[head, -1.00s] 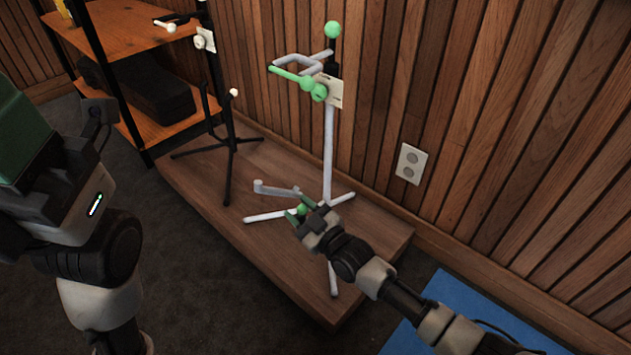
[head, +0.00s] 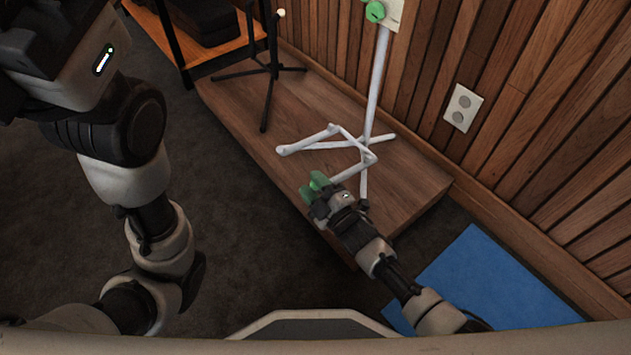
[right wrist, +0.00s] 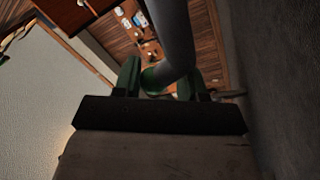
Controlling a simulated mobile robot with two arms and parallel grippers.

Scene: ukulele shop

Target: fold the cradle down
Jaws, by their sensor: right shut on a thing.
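The white stand's post (head: 376,85) rises from splayed feet on a low wooden platform. Its pale U-shaped cradle (head: 354,143) juts out near the foot of the post, low over the platform. One prong ends at the left; the other reaches toward me, with a green tip (head: 317,183). My right gripper (head: 314,188) is shut on that green-tipped prong. In the right wrist view the pale tube (right wrist: 175,38) runs between the green fingers (right wrist: 158,82), which partly hide its end. Of my left arm only the wrist and links show at the left; its fingers are out of frame.
A black stand (head: 268,75) is on the platform (head: 238,112) to the left, with a shelf (head: 205,50) behind it. The slatted wall (head: 545,110) with an outlet (head: 462,107) borders the right. A blue mat (head: 490,285) lies on the floor.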

